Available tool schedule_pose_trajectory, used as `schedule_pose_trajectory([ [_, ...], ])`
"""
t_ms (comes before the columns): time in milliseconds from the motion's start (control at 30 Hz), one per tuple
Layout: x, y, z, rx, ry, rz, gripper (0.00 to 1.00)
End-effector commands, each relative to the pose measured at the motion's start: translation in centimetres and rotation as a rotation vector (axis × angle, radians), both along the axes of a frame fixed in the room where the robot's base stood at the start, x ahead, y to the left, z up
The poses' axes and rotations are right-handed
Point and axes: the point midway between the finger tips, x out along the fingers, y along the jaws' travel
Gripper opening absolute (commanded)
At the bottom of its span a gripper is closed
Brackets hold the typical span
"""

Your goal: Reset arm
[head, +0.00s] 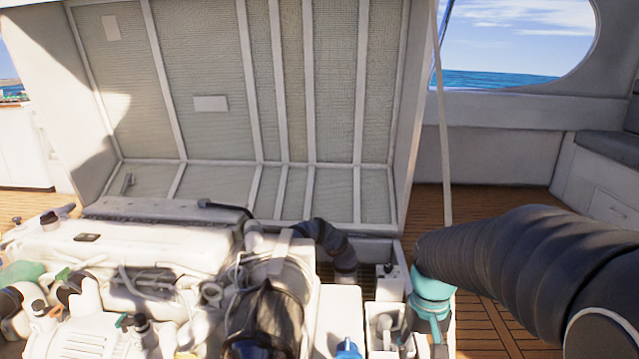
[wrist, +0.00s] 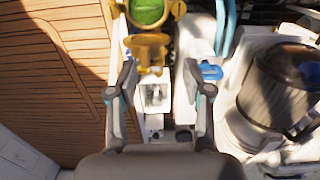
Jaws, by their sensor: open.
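My arm in its dark sleeve comes in from the right in the head view. My gripper (head: 438,340) hangs down at its end, beside the right edge of the engine bay, and its tips are cut off by the frame. In the wrist view my gripper (wrist: 160,75) has its two fingers spread wide with nothing held between them. A brass-yellow fitting (wrist: 148,48) shows between and just beyond the fingertips. A blue handle (wrist: 210,72) lies at the right finger. Whether the fingers touch anything cannot be told.
The white engine (head: 130,245) fills the lower left, below the raised hatch lid (head: 210,80). A dark cylinder (wrist: 290,85) stands right of my gripper. A round green-topped part (wrist: 148,11) lies beyond. Wooden deck (wrist: 50,80) is clear on the left in the wrist view.

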Motion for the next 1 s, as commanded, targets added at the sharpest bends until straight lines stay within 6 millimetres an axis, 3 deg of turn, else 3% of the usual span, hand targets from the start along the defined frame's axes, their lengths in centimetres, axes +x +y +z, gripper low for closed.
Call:
schedule_pose_trajectory([
  [200,-4.9,1.1,2.6,-0.006,-0.135,0.015,0.5],
  [600,-12.9,2.7,5.8,-0.011,-0.357,0.051,0.5],
  [800,-14.3,3.0,8.2,-0.013,-0.466,0.066,0.5],
  [1000,-14.7,3.1,9.1,-0.013,-0.503,0.074,0.5],
])
